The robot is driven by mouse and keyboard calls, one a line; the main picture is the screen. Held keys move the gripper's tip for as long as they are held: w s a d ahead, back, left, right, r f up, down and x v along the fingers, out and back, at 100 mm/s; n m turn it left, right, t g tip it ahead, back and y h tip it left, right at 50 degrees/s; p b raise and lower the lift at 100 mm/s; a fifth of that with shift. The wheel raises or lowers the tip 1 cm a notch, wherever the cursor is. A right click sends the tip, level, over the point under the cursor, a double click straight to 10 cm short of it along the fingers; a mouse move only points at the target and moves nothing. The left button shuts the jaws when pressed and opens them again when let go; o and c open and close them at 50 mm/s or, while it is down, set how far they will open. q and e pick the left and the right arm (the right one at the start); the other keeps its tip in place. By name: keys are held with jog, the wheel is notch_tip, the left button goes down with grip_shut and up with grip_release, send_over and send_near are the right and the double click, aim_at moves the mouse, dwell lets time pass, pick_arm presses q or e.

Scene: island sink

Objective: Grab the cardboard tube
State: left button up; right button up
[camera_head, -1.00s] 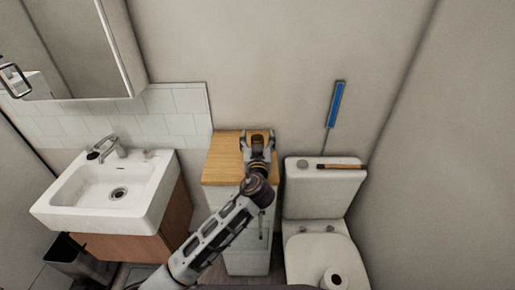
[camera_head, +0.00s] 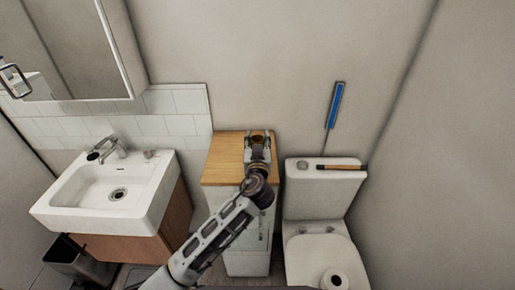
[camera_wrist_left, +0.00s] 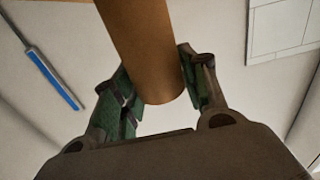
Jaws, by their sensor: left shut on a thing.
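The brown cardboard tube (camera_wrist_left: 145,50) shows large in the left wrist view, between the two fingers of my left gripper (camera_wrist_left: 155,88). In the head view the tube (camera_head: 257,138) is a small brown shape between the fingers, above the wooden top of the narrow cabinet (camera_head: 222,171). My left gripper (camera_head: 258,145) is shut on the tube, with a finger on each side. The gripper and arm hide the tube's lower part in the head view, and I cannot tell whether it rests on the cabinet top. My right gripper is not in view.
A white sink (camera_head: 88,190) with a tap stands left of the cabinet. A toilet (camera_head: 317,205) stands to its right, with a brush-like thing (camera_head: 342,167) on the cistern. A blue-handled tool (camera_head: 335,106) is against the wall. A mirror cabinet (camera_head: 75,55) hangs upper left.

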pick_arm(q)
jog(key=shift+r, duration=1)
notch_tip(320, 180, up, 8)
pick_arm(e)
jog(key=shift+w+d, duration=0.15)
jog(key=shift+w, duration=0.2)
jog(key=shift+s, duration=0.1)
